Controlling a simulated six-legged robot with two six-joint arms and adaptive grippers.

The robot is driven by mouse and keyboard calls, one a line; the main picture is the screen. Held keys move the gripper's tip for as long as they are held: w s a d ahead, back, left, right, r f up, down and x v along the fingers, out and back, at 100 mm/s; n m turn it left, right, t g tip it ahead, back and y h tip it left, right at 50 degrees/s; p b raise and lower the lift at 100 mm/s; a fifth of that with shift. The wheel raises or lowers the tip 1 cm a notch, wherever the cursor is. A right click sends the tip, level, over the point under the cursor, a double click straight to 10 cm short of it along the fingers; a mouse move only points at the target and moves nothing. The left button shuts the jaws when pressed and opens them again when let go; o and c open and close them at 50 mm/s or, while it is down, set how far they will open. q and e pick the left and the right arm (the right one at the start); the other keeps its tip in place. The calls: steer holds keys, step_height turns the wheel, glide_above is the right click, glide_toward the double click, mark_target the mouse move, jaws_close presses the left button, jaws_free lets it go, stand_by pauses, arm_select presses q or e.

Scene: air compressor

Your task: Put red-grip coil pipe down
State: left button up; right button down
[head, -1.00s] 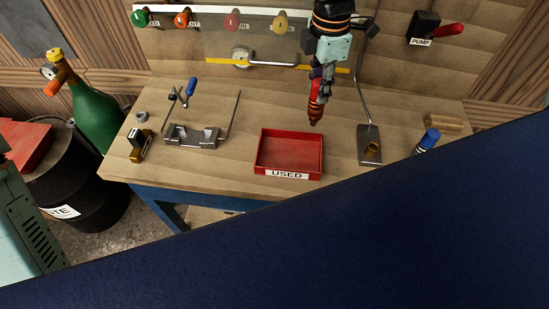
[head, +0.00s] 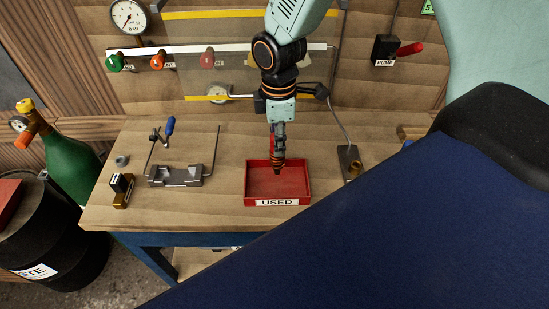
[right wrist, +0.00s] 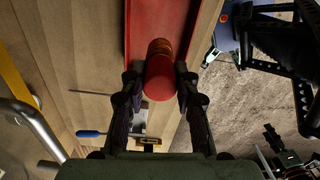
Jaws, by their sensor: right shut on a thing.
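My right gripper (head: 278,148) points down over the red tray labelled USED (head: 250,190) in the head view. It is shut on the red-grip coil pipe (head: 279,166), whose brownish lower end hangs over the tray's inside. In the right wrist view the pipe's round red grip (right wrist: 161,78) sits between the two fingers (right wrist: 160,84), with the red tray (right wrist: 142,20) beyond it. I cannot tell whether the pipe's tip touches the tray floor. The tray otherwise looks empty. My left gripper is not in view.
A grey metal holder (head: 175,177) and a blue-handled tool (head: 170,126) are left of the tray. Coloured valves (head: 157,62) line the back wall. Bare wood lies between holder and tray.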

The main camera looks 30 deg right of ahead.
mark_target(277, 166)
steer(key=shift+w+f, duration=0.15)
steer(key=shift+f, duration=0.35)
step_height(277, 166, down, 4)
steer(key=shift+d+f, duration=0.1)
steer(key=shift+d, duration=0.05)
steer(key=shift+a, duration=0.2)
steer(key=shift+f, duration=0.25)
steer(key=c, duration=1.1)
jaws_free()
steer(key=shift+d, duration=0.15)
steer(key=shift+o, duration=0.5)
